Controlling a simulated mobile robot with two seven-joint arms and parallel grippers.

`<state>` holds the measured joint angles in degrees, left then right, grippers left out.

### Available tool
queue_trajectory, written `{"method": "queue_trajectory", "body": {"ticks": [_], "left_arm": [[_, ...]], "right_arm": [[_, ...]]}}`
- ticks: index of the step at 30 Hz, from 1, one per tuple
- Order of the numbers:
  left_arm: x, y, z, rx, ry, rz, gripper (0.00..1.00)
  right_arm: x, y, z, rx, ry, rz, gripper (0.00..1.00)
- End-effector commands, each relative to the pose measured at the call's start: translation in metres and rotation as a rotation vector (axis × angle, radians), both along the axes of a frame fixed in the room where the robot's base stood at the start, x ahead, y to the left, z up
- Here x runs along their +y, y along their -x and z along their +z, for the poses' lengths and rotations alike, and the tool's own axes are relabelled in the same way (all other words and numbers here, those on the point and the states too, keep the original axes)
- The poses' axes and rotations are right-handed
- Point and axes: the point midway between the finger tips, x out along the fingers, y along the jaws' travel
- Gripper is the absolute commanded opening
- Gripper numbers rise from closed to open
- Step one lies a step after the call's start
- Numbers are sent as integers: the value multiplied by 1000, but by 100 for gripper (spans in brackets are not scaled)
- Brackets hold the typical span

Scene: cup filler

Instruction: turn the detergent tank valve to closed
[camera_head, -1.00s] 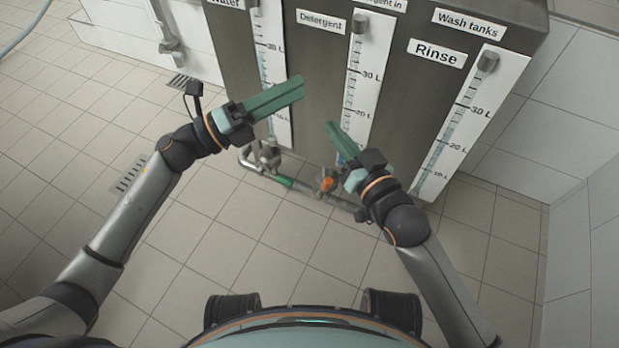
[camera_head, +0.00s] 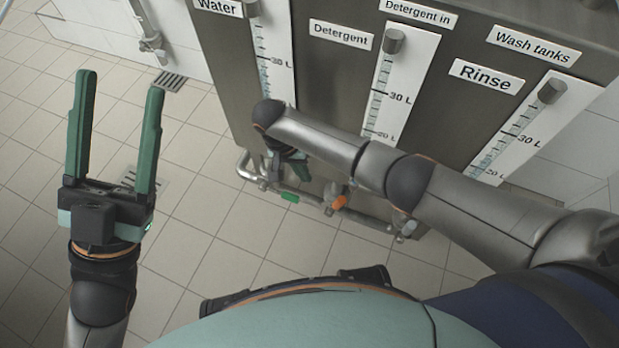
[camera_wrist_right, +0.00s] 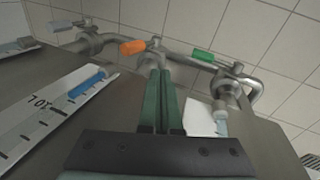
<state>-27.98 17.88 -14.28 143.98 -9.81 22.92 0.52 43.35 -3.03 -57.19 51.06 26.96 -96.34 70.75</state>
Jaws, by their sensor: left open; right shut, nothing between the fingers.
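The detergent tank valve has an orange handle (camera_head: 339,202) on the pipe below the middle, Detergent scale (camera_head: 398,75). In the right wrist view the orange handle (camera_wrist_right: 132,47) lies just left of and beyond my fingertips. My right gripper (camera_wrist_right: 160,70) is shut and empty, its tips in front of the valve's pipe; contact cannot be told. In the head view my right gripper (camera_head: 298,165) is partly hidden under its arm, left of and above the orange handle. My left gripper (camera_head: 119,82) is open and empty over the floor at left, pointing away from me.
A green valve handle (camera_head: 290,197) sits to the left on the same pipe (camera_head: 315,200); it also shows in the wrist view (camera_wrist_right: 203,55). A grey handle (camera_wrist_right: 62,26) is on the other side. Tiled floor at left is clear.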

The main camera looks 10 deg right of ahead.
Motion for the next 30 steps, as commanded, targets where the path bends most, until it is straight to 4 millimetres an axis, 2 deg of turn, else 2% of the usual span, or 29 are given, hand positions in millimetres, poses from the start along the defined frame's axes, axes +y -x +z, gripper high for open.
{"method": "queue_trajectory", "body": {"ticks": [1,13,15,21,30], "left_arm": [[-1,0,-9,1,-4,2,63],[-8,-3,-66,13,-49,20,63],[-8,-3,-60,14,-51,21,63],[-8,-3,-62,12,-53,22,63],[-8,-3,-63,13,-54,22,63]], "right_arm": [[-3,2,-13,3,2,-1,0],[-25,9,-98,1,-1,2,0],[-35,12,-91,-1,-1,1,0],[-53,20,-95,0,-2,2,0],[-59,24,-96,-1,-3,2,0]]}}
